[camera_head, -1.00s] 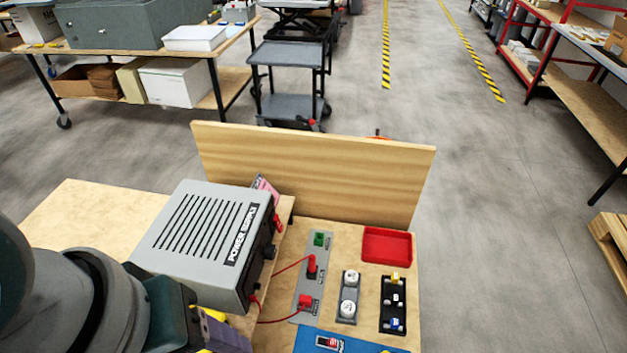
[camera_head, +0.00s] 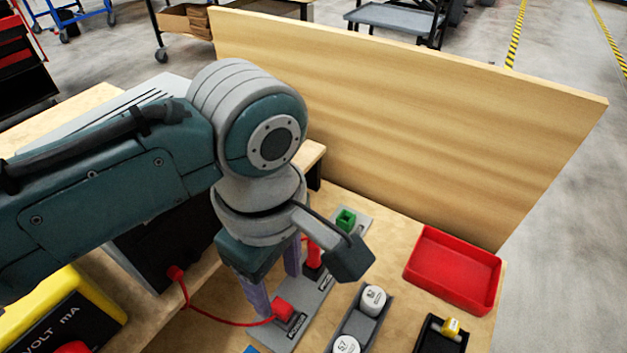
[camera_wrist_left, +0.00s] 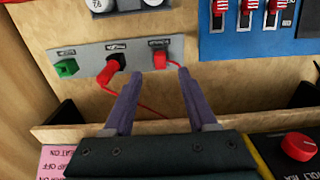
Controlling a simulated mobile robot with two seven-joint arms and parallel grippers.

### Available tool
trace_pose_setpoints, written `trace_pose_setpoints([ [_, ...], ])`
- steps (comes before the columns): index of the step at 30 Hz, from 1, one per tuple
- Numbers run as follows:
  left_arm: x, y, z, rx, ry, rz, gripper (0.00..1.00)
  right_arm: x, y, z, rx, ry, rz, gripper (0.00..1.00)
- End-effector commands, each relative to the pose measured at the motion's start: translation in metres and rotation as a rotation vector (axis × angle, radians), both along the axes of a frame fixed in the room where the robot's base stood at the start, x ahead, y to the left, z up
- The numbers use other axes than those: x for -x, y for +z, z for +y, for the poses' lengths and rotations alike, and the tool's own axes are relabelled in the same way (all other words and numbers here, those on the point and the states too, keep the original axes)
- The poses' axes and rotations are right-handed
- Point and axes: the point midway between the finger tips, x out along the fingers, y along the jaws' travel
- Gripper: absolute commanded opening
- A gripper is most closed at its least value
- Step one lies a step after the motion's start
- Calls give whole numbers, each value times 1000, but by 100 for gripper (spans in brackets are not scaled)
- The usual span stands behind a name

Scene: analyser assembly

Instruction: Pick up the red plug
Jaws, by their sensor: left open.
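Two red plugs with red leads are on a grey socket strip (camera_head: 318,290). One red plug (camera_head: 284,308) is at the strip's near end, and the other red plug (camera_head: 313,256) stands farther back, partly hidden by my arm. In the left wrist view the near-end plug (camera_wrist_left: 160,57) shows between my fingertips, and the other plug (camera_wrist_left: 108,74) is left of them at a black socket. My left gripper (camera_head: 277,292) is open, pointing down above the strip. It also shows in the left wrist view (camera_wrist_left: 161,74). Contact with a plug cannot be told. My right gripper is not in view.
A green socket (camera_head: 346,219) is at the strip's far end. A holder with white round caps (camera_head: 374,298) and a red tray (camera_head: 456,268) stand to the right. A wooden panel (camera_head: 400,110) rises behind. A yellow meter (camera_head: 60,310) is at lower left.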

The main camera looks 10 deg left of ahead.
Motion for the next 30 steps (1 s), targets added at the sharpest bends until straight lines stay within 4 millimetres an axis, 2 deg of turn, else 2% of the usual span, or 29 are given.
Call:
trace_pose_setpoints([
  [5, 0, -18, 1, 0, -1, 0, 57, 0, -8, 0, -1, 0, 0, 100],
  [12, 1, -55, 3, 0, -2, -1, 57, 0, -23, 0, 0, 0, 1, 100],
  [21, 1, -60, 3, 1, -3, -3, 57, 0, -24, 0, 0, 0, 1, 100],
  [23, 1, -60, 3, 1, -3, -3, 53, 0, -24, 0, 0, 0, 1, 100],
  [30, 1, -60, 3, 2, -3, -2, 26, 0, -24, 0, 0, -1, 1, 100],
])
